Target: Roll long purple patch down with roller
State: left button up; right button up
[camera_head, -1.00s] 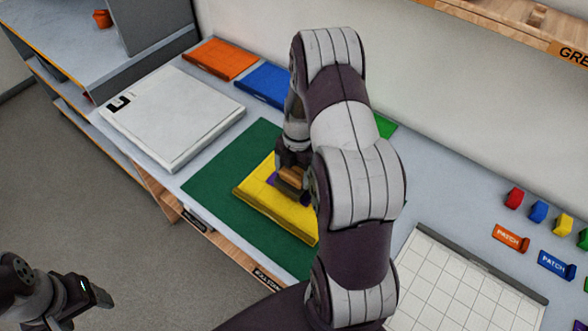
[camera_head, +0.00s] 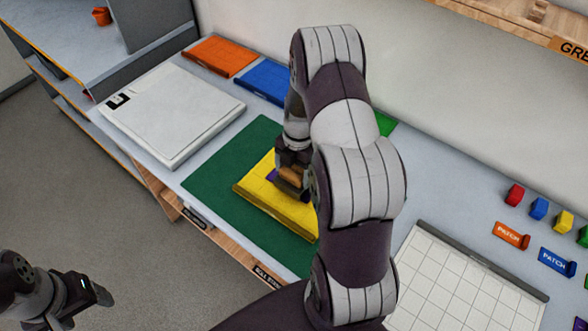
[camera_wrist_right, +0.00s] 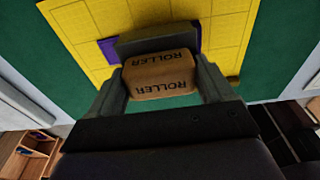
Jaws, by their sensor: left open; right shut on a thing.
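My right gripper (camera_wrist_right: 160,82) is shut on the roller (camera_wrist_right: 160,75), a brown block marked ROLLER with a dark bar at its far side. The roller (camera_head: 290,175) is over the yellow pack (camera_head: 285,213), which lies on the green mat (camera_head: 215,180). The purple patch (camera_wrist_right: 108,50) shows on the yellow pack at the left end of the roller's dark bar, with a sliver at its right end. The rest of the patch is hidden under the roller. I cannot tell whether the roller touches it. My left gripper (camera_head: 100,294) is open and empty at the lower left, away from the table.
A white flat box (camera_head: 175,115) lies left of the mat. Orange (camera_head: 220,56) and blue (camera_head: 264,85) packs lie behind. A white gridded board (camera_head: 465,285), small coloured blocks and PATCH pieces (camera_head: 511,235) are at right. My right arm hides the table's middle.

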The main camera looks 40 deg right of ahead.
jog(key=shift+f, duration=0.2)
dwell(0.4)
jog(key=shift+w+a+f+b, duration=0.1)
jog(key=shift+w+a+b, duration=0.1)
jog(key=shift+w, duration=0.2)
jog(key=shift+w+a+b, duration=0.1)
jog(key=shift+w+b, duration=0.1)
jog(key=shift+w, duration=0.15)
jog(key=shift+w+a, duration=0.25)
jog(key=shift+w, duration=0.85)
jog(key=shift+w+a, duration=0.25)
jog(key=shift+w, duration=0.8)
jog(key=shift+w+a+b, duration=0.3)
jog(key=shift+w+b, duration=0.05)
jog(key=shift+w, duration=0.55)
jog(key=shift+w+a+b, duration=0.3)
jog(key=shift+w+b, duration=0.05)
jog(key=shift+w, duration=0.5)
jog(key=shift+w+a, duration=0.2)
jog(key=shift+w, duration=0.7)
notch_tip(320, 180, up, 9)
jog(key=p, duration=0.5)
jog(key=shift+p, duration=0.4)
